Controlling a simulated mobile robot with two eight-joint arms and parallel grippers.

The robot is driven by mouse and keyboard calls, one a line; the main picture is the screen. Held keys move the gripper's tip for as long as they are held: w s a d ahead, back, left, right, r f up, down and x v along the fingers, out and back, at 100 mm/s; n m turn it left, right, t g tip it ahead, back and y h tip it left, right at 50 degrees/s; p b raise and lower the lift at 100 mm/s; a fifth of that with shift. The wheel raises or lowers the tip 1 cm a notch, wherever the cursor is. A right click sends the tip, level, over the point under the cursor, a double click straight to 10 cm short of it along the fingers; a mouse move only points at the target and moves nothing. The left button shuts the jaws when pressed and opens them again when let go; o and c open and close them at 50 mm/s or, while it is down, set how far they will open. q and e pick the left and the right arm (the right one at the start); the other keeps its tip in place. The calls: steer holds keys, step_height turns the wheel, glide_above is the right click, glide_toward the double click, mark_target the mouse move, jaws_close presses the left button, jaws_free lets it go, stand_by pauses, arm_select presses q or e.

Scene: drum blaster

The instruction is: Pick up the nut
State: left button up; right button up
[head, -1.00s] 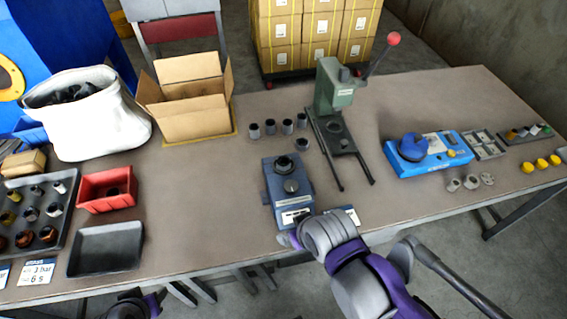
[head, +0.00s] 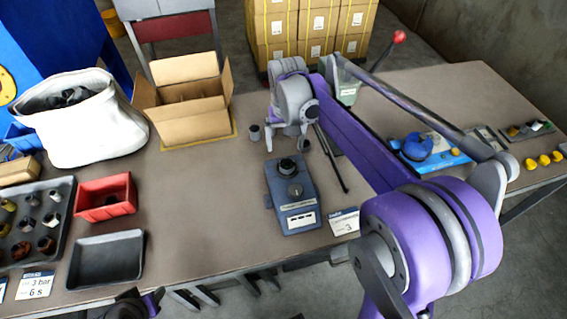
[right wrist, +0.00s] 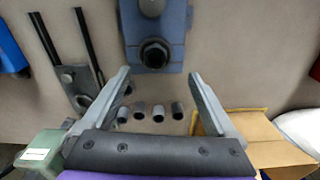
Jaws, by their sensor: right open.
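A dark, nut-like ring (head: 287,166) sits on the back end of the blue-grey device (head: 296,205). In the right wrist view this dark hexagonal nut (right wrist: 155,52) lies just beyond and between my fingertips, apart from them. My right gripper (head: 286,138) is open and empty above the table, behind the device; its open jaws also show in the right wrist view (right wrist: 160,80). Several small grey and dark cylinders (right wrist: 158,113) stand in a row below, between the fingers. My left gripper (head: 135,303) is only partly in view at the bottom edge; its jaws are unclear.
A green press (head: 347,90) stands behind my right arm. An open cardboard box (head: 190,125) and white sack (head: 85,130) are at the back left. A black tray (head: 105,262), a red bin (head: 78,205) and a parts tray (head: 60,235) lie left. Table left of the device is clear.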

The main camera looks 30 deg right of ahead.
mark_target(287, 160)
steer(key=f, duration=0.3)
steer(key=w+d+f, duration=0.1)
steer(key=f, duration=0.7)
steer(key=shift+w+d+f, duration=0.15)
steer(key=shift+w+d, duration=0.15)
steer(key=shift+w, duration=0.05)
jaws_close()
